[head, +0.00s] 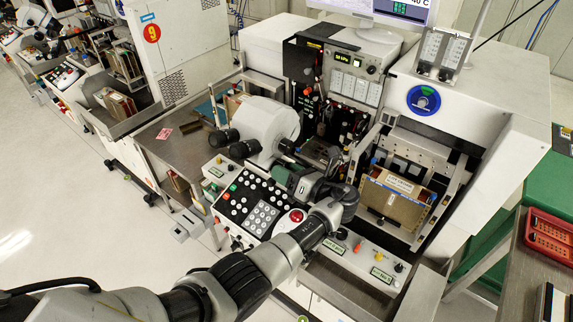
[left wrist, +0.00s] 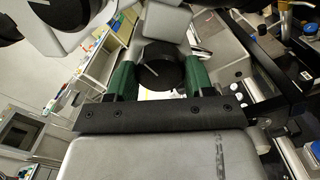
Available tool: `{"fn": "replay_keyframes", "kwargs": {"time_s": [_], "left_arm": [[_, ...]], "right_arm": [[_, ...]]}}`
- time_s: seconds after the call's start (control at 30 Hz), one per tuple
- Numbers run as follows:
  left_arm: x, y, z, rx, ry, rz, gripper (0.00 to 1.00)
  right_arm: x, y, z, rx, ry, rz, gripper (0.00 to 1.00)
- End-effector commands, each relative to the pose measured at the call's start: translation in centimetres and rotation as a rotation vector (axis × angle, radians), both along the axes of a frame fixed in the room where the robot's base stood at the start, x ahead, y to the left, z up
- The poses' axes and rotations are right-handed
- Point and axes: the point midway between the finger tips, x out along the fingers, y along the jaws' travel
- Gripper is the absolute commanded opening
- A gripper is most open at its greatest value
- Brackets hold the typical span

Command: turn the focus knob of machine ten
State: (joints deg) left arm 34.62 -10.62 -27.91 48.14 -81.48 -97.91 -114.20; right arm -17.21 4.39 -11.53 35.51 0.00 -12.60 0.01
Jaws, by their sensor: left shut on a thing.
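The focus knob (left wrist: 160,66) is a round black knob with a white line on its face. In the left wrist view it sits between the two green fingers of my left gripper (left wrist: 160,78), which is shut on it. In the head view my left gripper (head: 289,176) is at the lower right of the white microscope (head: 270,122) on the middle machine. The arm and gripper hide the knob there. The white line slants slightly. My right gripper is not in view.
A control panel (head: 236,207) with many buttons and a red stop button (head: 297,215) lies just below the gripper. A brown magazine (head: 392,200) stands to the right. A machine marked 9 (head: 152,33) is at the left. The floor at lower left is clear.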

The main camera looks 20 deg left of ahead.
Motion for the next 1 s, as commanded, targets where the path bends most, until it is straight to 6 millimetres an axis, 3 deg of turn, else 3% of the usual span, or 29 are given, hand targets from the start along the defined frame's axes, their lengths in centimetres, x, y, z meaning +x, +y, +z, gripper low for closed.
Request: {"fn": "replay_keyframes", "kwargs": {"time_s": [0.53,0.57,0.7,1.0], "left_arm": [[0.03,0.04,0.03,0.01,0.027,0.001,0.28],[0.03,0.04,0.03,0.01,0.027,0.001,0.57],[0.03,0.03,0.03,0.009,0.026,0.001,0.78],[0.04,0.07,0.03,0.01,0.027,0.001,0.78]], "right_arm": [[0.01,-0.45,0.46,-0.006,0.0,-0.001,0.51],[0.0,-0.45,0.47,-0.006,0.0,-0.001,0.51],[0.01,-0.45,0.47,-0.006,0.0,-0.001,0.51],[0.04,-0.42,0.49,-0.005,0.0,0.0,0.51]]}}
